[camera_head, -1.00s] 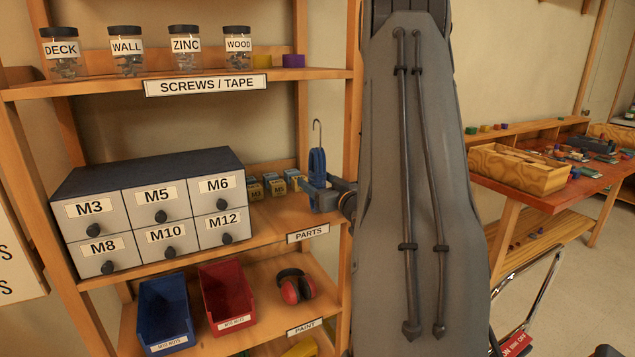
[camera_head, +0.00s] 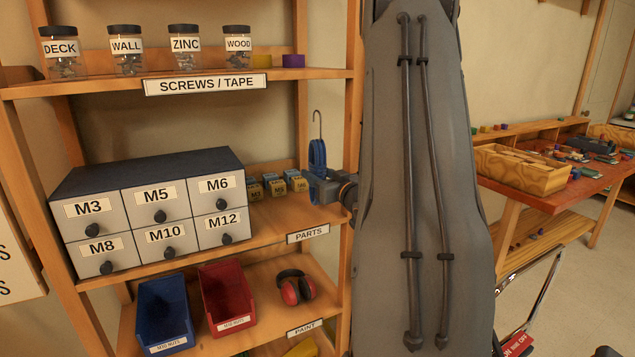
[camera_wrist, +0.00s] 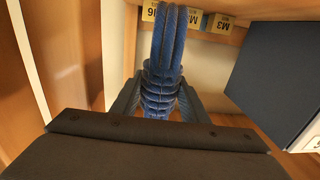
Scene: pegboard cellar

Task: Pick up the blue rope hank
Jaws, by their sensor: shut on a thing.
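The blue rope hank (camera_head: 317,156) hangs upright from a thin metal hook above the parts shelf, at its right end beside the upright post. My gripper (camera_head: 318,187) reaches in from the right and is shut on the lower part of the hank.
A drawer cabinet (camera_head: 150,215) stands left on the shelf. Small labelled boxes (camera_head: 278,185) stand just behind and left of my gripper. The shelf with jars (camera_head: 200,82) is above; blue (camera_head: 165,312) and red bins (camera_head: 228,297) and red earmuffs (camera_head: 295,287) are below.

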